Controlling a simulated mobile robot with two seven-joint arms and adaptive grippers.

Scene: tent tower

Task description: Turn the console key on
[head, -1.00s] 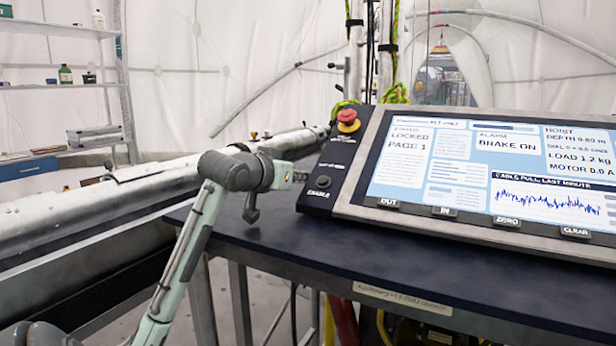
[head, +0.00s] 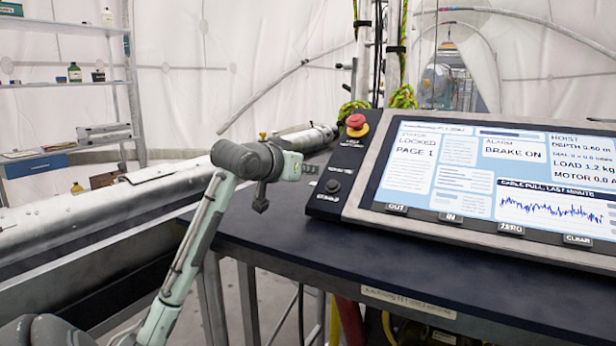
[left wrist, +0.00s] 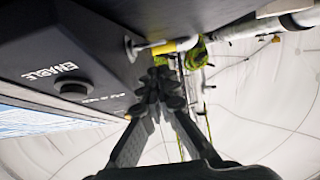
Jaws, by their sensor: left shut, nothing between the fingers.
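The console (head: 345,205) stands tilted on the dark table; its screen (head: 460,165) reads LOCKED and BRAKE ON. On its left strip are a red stop button (head: 356,122) on a yellow collar and a black ENABLE button (head: 333,186), also in the left wrist view (left wrist: 72,90). A small grey round fitting (left wrist: 131,48) shows on the panel there; I cannot tell whether it is the key switch. No key shows clearly. My left gripper (head: 306,168) is at the strip's left edge; its fingers (left wrist: 160,90) are shut and empty. My right gripper is out of view.
The dark table top (head: 290,240) is clear in front of the console. A large pale pipe (head: 90,235) runs behind on the left. Upright poles with green rope (head: 403,97) stand behind the console. Shelves (head: 75,85) are far left.

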